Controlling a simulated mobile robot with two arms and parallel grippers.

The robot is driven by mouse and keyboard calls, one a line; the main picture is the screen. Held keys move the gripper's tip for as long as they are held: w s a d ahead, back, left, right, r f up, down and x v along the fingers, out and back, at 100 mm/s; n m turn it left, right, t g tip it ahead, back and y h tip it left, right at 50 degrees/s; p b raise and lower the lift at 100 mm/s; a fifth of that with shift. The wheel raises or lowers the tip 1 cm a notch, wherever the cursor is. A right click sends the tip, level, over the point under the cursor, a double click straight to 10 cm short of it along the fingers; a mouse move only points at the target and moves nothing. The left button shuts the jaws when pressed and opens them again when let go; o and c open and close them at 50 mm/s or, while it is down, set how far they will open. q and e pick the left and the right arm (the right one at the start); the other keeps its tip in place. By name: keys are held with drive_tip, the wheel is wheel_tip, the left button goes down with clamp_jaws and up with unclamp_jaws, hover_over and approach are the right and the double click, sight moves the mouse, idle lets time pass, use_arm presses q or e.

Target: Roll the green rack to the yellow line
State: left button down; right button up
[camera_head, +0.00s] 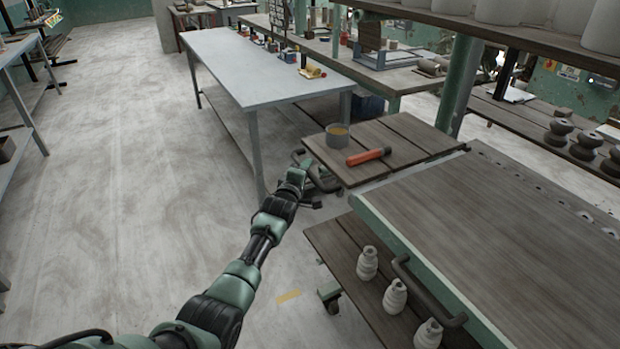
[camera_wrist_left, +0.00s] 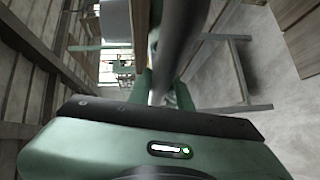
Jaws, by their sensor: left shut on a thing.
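The green rack (camera_head: 460,85) has green posts and wooden shelves. Its lower wooden shelf (camera_head: 400,133) holds a grey cup and an orange-handled tool. My left gripper (camera_head: 312,180) is at this shelf's near left corner, shut on a dark bar that looks like the rack's handle. In the left wrist view a dark grey bar (camera_wrist_left: 178,50) runs between the green fingers (camera_wrist_left: 163,90). The rack's wheels are mostly hidden. My right gripper is not in view.
A green-edged wooden cart (camera_head: 470,220) with a dark handle, a caster and several pale vases on its lower shelf stands close at the right. A long grey table (camera_head: 250,70) stands behind my left gripper.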

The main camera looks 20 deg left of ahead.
use_arm(q)
drive_tip(key=shift+w+a+f, duration=0.1)
drive_tip(key=shift+a+f, duration=0.05)
drive_tip(key=shift+f, duration=0.1)
drive_tip(key=shift+r, duration=0.1)
drive_tip(key=c, duration=1.3)
unclamp_jaws()
drive_tip(key=shift+s+r, duration=0.1)
drive_tip(key=shift+s, duration=0.1)
drive_tip(key=s+d+r+p, duration=0.1)
drive_tip(key=s, duration=0.6)
drive_tip(key=shift+s, duration=0.3)
